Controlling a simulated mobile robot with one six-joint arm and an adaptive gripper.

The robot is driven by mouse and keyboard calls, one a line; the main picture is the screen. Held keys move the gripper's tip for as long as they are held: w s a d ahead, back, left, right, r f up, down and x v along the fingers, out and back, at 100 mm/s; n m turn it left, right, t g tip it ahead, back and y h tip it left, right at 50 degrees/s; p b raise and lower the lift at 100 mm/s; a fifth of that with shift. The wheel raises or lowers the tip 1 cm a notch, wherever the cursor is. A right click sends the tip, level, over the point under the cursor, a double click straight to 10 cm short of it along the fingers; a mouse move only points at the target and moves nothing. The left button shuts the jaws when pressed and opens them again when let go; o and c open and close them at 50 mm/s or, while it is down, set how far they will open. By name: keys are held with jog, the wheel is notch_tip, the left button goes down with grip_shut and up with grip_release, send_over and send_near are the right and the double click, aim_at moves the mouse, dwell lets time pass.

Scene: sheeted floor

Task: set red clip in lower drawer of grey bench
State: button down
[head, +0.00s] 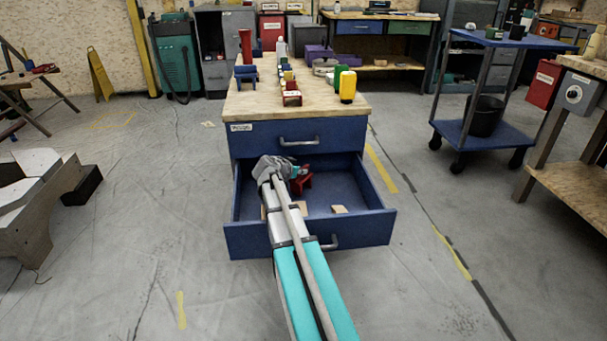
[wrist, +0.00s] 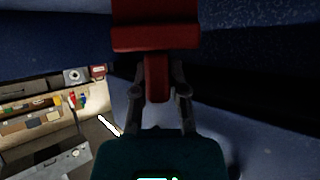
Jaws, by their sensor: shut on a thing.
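The bench has a pale wooden top (head: 262,101) and blue drawer fronts, not grey ones. Its lower drawer (head: 262,238) is pulled out and its upper drawer (head: 265,139) is shut. My gripper (head: 296,173) is at the open lower drawer, over its inside. It is shut on the red clip (head: 303,185), which shows large between the fingers in the wrist view (wrist: 155,40). My arm hides part of the drawer. I cannot tell whether the clip touches the drawer floor.
Small tan blocks (head: 339,209) lie in the lower drawer. Bottles, including a yellow one (head: 348,87), and several small items stand on the bench top. A blue cart (head: 485,140) stands to the right. The floor beside the drawer is clear.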

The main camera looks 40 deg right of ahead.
jog(key=shift+d+f, duration=0.1)
jog(key=shift+f, duration=0.05)
jog(key=shift+f, duration=0.1)
jog(key=c, duration=0.6)
grip_release()
jog(key=shift+c, duration=0.2)
jog(key=shift+r, duration=0.3)
jog(key=p+v, duration=0.6)
jog(key=v, duration=0.6)
jog(key=shift+f, duration=0.15)
